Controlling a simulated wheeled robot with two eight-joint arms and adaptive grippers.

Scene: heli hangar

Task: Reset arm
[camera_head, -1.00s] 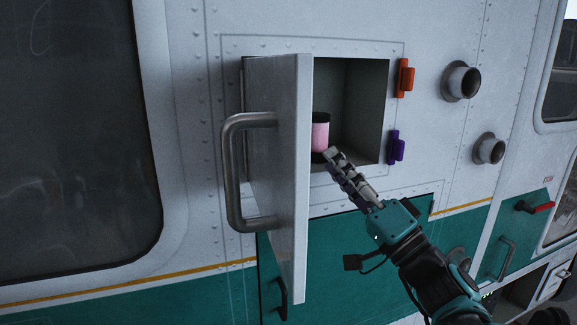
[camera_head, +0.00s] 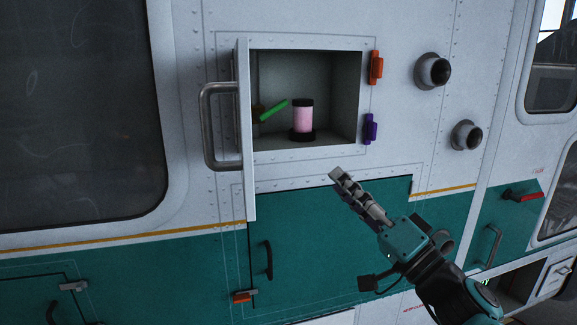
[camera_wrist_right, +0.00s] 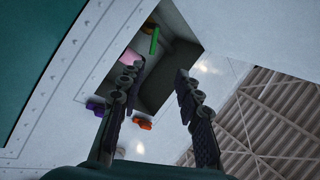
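My right gripper (camera_head: 342,178) is outside the open wall compartment (camera_head: 350,85), below its lower right part, and holds nothing. In the right wrist view its two fingers (camera_wrist_right: 158,80) are spread apart with an empty gap. My left gripper is in neither view. A pink cylinder with black ends (camera_head: 303,118) stands upright inside the compartment on a dark base, apart from the gripper. It also shows in pink in the right wrist view (camera_wrist_right: 128,57). A green bar (camera_head: 273,110) sits tilted left of the cylinder.
The compartment door (camera_head: 245,150) stands swung open on the left, with a large metal handle (camera_head: 207,125). An orange latch (camera_head: 376,67) and a purple latch (camera_head: 370,128) are on the compartment's right side. Two round ports (camera_head: 433,71) protrude farther right.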

